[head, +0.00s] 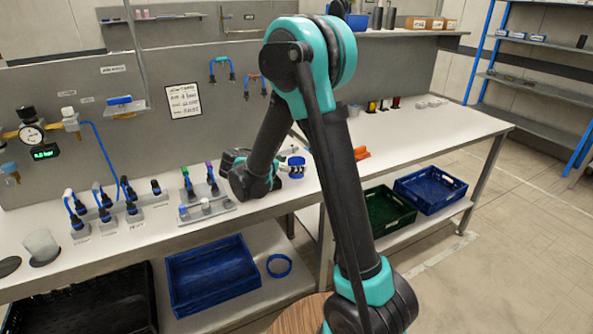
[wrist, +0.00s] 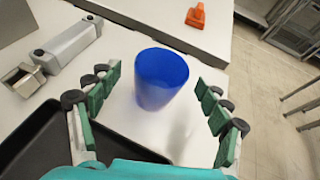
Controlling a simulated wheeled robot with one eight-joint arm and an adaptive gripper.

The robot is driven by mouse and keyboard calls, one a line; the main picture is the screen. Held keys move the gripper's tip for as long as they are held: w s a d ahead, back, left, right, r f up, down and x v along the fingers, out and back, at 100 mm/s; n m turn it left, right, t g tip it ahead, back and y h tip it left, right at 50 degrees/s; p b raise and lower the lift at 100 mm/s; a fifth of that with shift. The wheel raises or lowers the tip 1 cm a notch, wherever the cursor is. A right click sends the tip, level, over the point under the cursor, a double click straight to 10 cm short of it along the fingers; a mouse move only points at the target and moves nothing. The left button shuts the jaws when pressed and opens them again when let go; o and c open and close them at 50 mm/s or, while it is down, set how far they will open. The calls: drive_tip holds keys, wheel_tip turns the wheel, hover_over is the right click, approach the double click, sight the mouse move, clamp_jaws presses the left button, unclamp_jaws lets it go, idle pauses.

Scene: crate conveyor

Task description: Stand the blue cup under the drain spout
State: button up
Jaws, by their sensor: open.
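The blue cup (wrist: 161,79) stands on the white bench top in the wrist view. My gripper (wrist: 157,88) is open, with its green-padded fingers on either side of the cup and a visible gap on each side. In the head view, a small blue patch of the cup (head: 297,161) shows at the end of my gripper (head: 293,168), partly covered by it. A blue-topped brass fitting (head: 9,171) hangs at the far left of the back panel, near a round gauge (head: 31,135). I cannot tell for certain whether it is the drain spout.
A translucent cup (head: 40,246) stands at the bench's left end beside a dark disc (head: 8,266). An orange object (wrist: 196,16) lies beyond the cup. A black tray (wrist: 45,145) is at lower left.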

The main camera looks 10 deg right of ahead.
drive_tip(key=x, duration=0.2)
drive_tip(key=shift+w+d+f, duration=0.15)
drive_tip(key=shift+d, duration=0.2)
drive_tip(key=c, duration=1.2)
wheel_tip(320, 180, up, 20)
drive_tip(key=shift+r, duration=0.1)
